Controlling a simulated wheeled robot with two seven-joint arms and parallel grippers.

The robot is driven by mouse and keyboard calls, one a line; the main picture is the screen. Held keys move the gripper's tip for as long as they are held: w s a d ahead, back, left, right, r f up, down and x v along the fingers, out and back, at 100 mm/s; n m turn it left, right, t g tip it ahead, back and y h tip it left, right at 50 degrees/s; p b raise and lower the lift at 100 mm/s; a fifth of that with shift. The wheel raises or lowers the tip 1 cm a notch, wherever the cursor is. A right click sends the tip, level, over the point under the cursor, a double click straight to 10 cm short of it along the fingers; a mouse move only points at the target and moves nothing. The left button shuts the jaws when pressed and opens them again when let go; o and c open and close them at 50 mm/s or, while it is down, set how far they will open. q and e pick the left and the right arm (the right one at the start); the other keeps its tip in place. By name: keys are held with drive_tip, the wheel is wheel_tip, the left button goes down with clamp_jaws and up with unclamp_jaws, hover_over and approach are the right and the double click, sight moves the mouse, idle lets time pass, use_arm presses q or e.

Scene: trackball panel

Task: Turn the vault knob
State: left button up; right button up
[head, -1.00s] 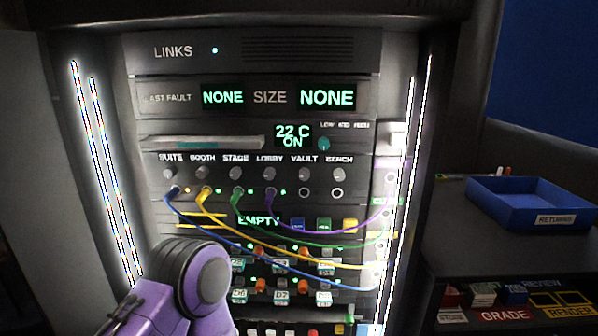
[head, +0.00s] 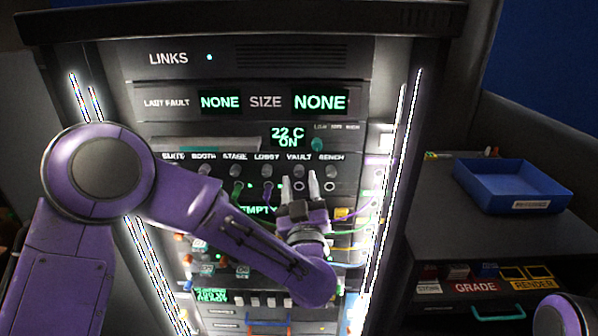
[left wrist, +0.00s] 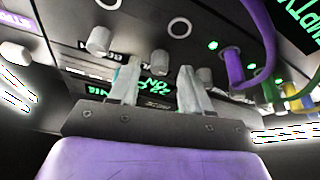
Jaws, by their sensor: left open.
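The vault knob (head: 299,173) is a small grey knob under the VAULT label, in the row of knobs on the rack. My left gripper (head: 298,179) is open, with its two pale fingers pointing up at the panel, one on each side of the vault knob. In the left wrist view the vault knob (left wrist: 160,62) shows between the fingertips of my left gripper (left wrist: 158,72), with a gap on both sides. I cannot tell how deep the fingers reach around it. My right gripper is not in view.
The bench knob (head: 331,172) and lobby knob (head: 267,173) flank the vault knob closely. Coloured cables hang from sockets below, including a purple cable (left wrist: 230,50) near the fingers. Lit strips edge the rack. A blue tray (head: 512,185) stands on the right counter.

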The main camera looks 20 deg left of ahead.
use_arm(q)
drive_tip(key=shift+w+a+r, duration=0.15)
drive_tip(key=shift+w+r, duration=0.1)
drive_tip(key=shift+w, duration=0.1)
drive_tip(key=shift+w+f, duration=0.1)
drive_tip(key=shift+w, duration=0.05)
clamp_jaws()
